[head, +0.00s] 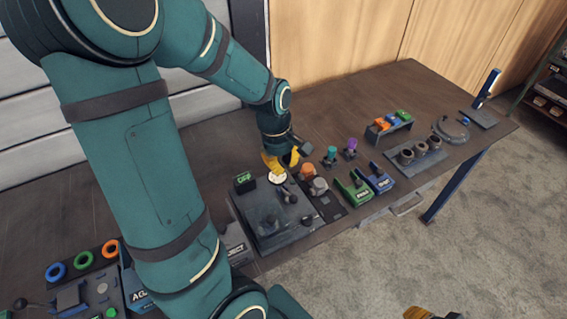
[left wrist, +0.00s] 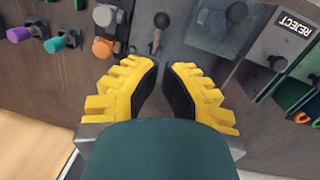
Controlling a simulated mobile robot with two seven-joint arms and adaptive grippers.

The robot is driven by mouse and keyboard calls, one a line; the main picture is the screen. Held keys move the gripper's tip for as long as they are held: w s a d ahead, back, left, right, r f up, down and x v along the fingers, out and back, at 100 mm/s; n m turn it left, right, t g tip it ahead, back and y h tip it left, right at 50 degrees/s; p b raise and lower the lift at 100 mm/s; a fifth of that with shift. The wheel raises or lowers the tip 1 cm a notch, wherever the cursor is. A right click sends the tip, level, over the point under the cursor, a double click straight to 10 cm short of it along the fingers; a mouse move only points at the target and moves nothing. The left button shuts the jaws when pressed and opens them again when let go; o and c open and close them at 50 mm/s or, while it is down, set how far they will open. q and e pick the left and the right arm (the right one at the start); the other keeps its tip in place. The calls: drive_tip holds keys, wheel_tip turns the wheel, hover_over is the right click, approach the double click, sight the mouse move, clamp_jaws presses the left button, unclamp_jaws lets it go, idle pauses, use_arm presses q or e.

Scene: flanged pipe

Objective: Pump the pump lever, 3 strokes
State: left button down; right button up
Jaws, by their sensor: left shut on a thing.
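A grey metal block (head: 278,232) stands on the bench, with a small lever on its top. A yellow fingertip shows at the bottom edge.
An orange knob (head: 307,171) and a grey knob (head: 318,187) stand just right of the left gripper. Green (head: 353,188) and blue (head: 379,178) bins are further right. A reject bin (head: 236,243) is left of the block.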

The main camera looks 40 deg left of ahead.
sight(288, 193)
idle(0.4)
use_arm(q)
drive_tip(key=w+a+r+h+b, duration=0.1)
drive_tip(key=w+a+b, duration=0.1)
drive_tip(key=a, duration=0.3)
drive_tip(key=shift+a+b, duration=0.3)
drive_tip(key=shift+b, duration=0.6)
use_arm(e)
drive_tip(key=shift+s+a+f, duration=0.1)
drive_tip(key=shift+s+f, duration=0.1)
drive_tip(key=shift+f, duration=0.45)
drive_tip(key=shift+s+d+f, duration=0.1)
drive_tip(key=shift+s+f, duration=0.15)
drive_tip(key=shift+f, duration=0.35)
drive_tip(key=shift+s+a+f, duration=0.1)
drive_tip(key=shift+s+f, duration=0.1)
drive_tip(key=shift+f, duration=0.45)
